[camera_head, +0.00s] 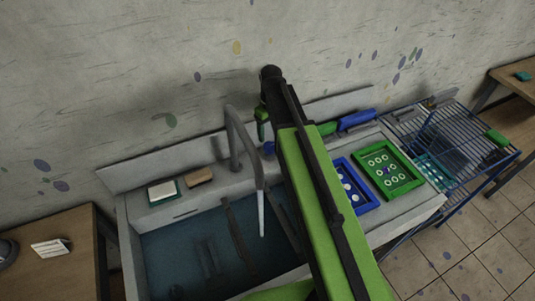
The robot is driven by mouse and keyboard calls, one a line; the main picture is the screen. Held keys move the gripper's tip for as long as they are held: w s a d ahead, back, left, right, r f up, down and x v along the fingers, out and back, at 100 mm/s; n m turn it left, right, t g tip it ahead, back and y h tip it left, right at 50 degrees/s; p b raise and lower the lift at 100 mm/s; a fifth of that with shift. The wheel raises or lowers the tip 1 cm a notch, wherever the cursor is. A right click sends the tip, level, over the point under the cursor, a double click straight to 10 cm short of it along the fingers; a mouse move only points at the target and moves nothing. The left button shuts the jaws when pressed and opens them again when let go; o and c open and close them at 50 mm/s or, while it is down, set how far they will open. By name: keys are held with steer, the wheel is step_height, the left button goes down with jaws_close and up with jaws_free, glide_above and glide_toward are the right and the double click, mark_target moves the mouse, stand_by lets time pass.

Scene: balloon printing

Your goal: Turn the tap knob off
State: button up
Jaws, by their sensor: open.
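The grey tap (242,138) rises from the back ledge of the sink and bends forward over the basin. A pale stream of water (261,215) runs from its spout. A small blue tap knob (269,148) shows just right of the tap, partly covered by my green arm. My gripper (262,132) hangs down from the arm's far end, just above and slightly left of the knob. It is open and appears empty. It looks small here, and I cannot tell whether it touches the knob.
The sink basin (165,250) has dark water in it. A sponge block (163,191) and a brown block (198,177) sit on its left ledge. Blue (358,188) and green (385,170) frames lie on the right. A blue wire rack (450,135) stands beyond. The wall is close behind.

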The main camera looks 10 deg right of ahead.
mark_target(270, 146)
step_height(270, 146, down, 8)
steer(key=b, duration=0.7)
steer(key=shift+f, duration=0.25)
steer(key=shift+r, duration=0.1)
